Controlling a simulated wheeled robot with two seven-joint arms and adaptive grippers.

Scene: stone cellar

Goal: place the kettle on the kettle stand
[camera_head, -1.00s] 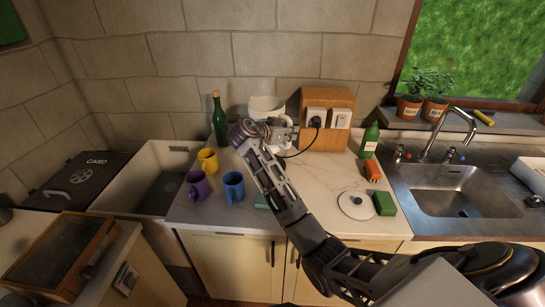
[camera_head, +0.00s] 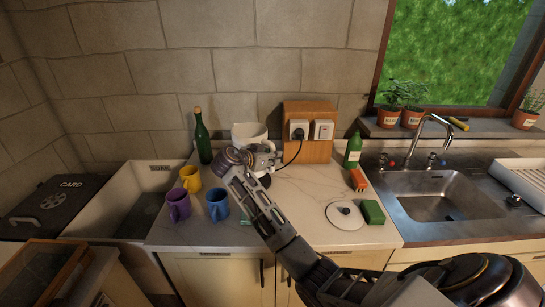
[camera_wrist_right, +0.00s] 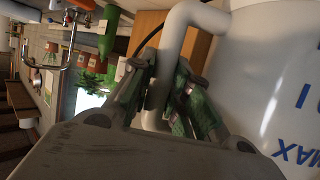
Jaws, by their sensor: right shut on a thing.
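The white kettle (camera_head: 246,134) is at the back of the counter, left of the wooden socket panel, and looks about upright. My right gripper (camera_head: 266,160) is shut on its handle. In the right wrist view the green-padded fingers (camera_wrist_right: 166,98) close around the white handle (camera_wrist_right: 182,28), beside the kettle body (camera_wrist_right: 275,75) with blue markings. A dark patch (camera_head: 265,181) under the gripper may be the kettle stand; my arm hides most of it. I cannot tell whether the kettle touches it. My left gripper is not in view.
A green bottle (camera_head: 202,138) and yellow (camera_head: 190,178), purple (camera_head: 178,206) and blue (camera_head: 217,206) mugs stand left. A black cord runs from the socket panel (camera_head: 309,150). A white lid (camera_head: 345,215), green sponge (camera_head: 373,212) and soap bottle (camera_head: 353,152) are right.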

